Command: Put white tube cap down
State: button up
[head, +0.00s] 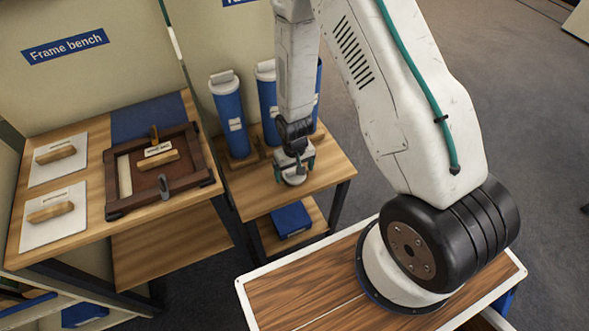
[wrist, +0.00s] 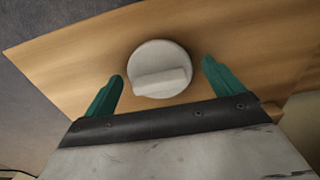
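A round white tube cap (wrist: 158,57) with a raised grip bar shows against the wooden table top in the wrist view, between my fingers. It appears to lie flat on the small table, and it shows under my gripper in the head view (head: 294,181). My gripper (wrist: 162,69) is open, with a teal finger on each side of the cap and a visible gap to it on both sides. In the head view my gripper (head: 294,167) is low over the front part of the small table.
Blue tubes stand at the back of the small table (head: 325,168): a left one (head: 230,118) and a middle one (head: 268,100), both with white tops, and a right one partly behind my arm. A frame bench (head: 75,225) stands to the left. A blue box (head: 291,219) lies on the lower shelf.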

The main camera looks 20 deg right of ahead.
jog(key=shift+r, duration=0.15)
notch_tip(320, 180, up, 13)
notch_tip(320, 180, up, 12)
send_over(294, 169)
jog(key=s+d, duration=0.1)
jog(key=s, duration=0.1)
jog(key=s+d+r+t, duration=0.1)
jog(key=s+d+r, duration=0.1)
jog(key=s+r, duration=1.8)
jog(key=shift+r, duration=0.5)
